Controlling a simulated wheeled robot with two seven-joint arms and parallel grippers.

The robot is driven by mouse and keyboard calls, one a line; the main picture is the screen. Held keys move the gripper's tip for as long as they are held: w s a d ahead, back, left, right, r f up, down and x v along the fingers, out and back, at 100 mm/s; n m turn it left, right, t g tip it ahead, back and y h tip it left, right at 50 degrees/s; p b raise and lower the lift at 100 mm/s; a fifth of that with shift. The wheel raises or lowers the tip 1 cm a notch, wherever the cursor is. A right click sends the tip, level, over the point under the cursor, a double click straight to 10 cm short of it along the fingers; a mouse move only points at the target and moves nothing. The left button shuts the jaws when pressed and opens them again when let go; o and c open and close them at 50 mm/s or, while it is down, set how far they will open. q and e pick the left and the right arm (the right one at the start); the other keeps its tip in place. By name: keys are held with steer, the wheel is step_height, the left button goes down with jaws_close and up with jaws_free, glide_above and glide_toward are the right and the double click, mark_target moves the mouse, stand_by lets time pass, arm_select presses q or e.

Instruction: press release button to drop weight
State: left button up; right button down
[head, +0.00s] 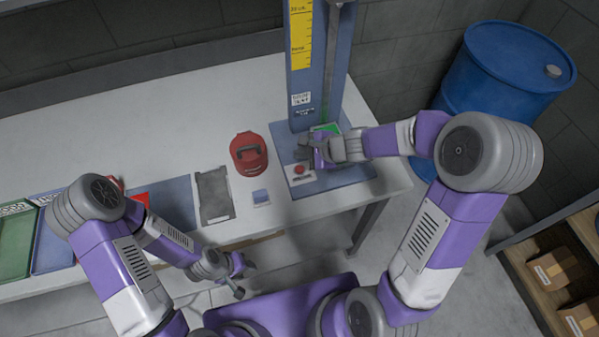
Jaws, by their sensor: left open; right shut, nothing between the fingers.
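A blue drop tower (305,80) with a yellow scale stands at the back of the table on a blue base plate. A small box with a red button (299,170) sits at the front left of that plate. My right gripper (304,148) is shut and empty, just above and behind the button box; I cannot tell if it touches anything. My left gripper (245,277) is open and empty, low in front of the table edge.
A grey clipboard-like plate (214,196) and a small card (261,198) lie near the table's front. Green and blue trays (50,246) are at the left. A blue barrel (503,75) stands right of the table; a shelf with boxes (555,268) is at lower right. The back left table is clear.

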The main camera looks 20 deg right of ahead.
mark_target(302, 171)
arm_select(q)
steer(key=shift+f+b, duration=1.8)
steer(key=shift+f, duration=0.5)
arm_select(e)
steer(key=shift+f, duration=2.3)
arm_select(q)
steer(key=shift+f+b, duration=0.5)
arm_select(e)
steer(key=shift+f, duration=0.4)
arm_select(q)
steer(key=shift+f+b, duration=0.4)
steer(key=shift+b, duration=0.05)
arm_select(e)
steer(key=shift+f, duration=0.4)
arm_select(q)
steer(key=shift+r, duration=0.15)
arm_select(e)
steer(key=shift+r, duration=0.15)
arm_select(q)
steer(key=shift+r+p, duration=0.55)
steer(key=shift+p, duration=0.15)
arm_select(e)
steer(key=shift+r, duration=0.65)
steer(key=shift+r, duration=0.1)
step_height(302, 171, up, 5)
steer(key=p, duration=0.4)
steer(key=shift+p, duration=0.35)
arm_select(q)
step_height(302, 171, up, 4)
steer(key=shift+r, duration=0.2)
